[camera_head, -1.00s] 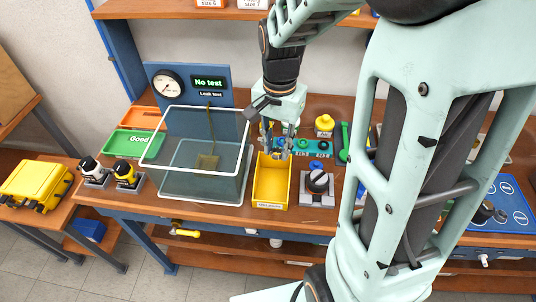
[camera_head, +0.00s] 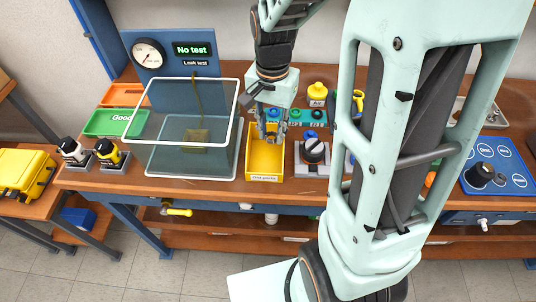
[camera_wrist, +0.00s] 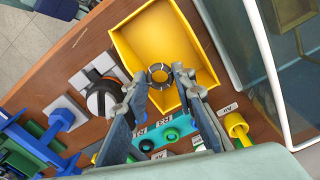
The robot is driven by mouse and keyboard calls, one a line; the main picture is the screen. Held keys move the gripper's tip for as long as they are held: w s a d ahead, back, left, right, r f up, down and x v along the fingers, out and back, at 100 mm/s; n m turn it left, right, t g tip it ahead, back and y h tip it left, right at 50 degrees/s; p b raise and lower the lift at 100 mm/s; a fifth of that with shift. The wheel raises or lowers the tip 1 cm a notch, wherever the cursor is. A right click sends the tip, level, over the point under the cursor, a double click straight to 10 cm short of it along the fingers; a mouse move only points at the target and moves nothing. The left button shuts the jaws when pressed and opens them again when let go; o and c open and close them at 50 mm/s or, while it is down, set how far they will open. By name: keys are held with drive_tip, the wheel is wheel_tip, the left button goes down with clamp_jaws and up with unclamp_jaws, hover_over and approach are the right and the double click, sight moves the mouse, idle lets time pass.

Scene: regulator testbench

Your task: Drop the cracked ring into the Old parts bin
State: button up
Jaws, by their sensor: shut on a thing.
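The ring (camera_wrist: 158,75) is small, dark grey and round; in the wrist view it sits between my fingertips with the yellow bin behind it. I cannot make out a crack at this size. My gripper (camera_head: 268,136) is shut on the ring and points down over the back part of the bin; its fingers also show in the wrist view (camera_wrist: 160,88). The Old parts bin (camera_head: 265,162) is a yellow open box with a white label on its front; its yellow inside fills the upper middle of the wrist view (camera_wrist: 197,62). The ring is hidden in the head view.
A clear tank (camera_head: 190,163) with a white rim stands close left of the bin. A black-knobbed regulator fixture (camera_head: 312,151) stands close right. Behind the bin is a teal holder (camera_wrist: 170,133) with fittings. A green Good tray (camera_head: 115,122) lies farther left.

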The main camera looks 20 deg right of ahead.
drive_tip(key=o, duration=1)
drive_tip(key=shift+r, duration=0.1)
wheel_tip(320, 180, up, 12)
drive_tip(key=shift+f, duration=0.1)
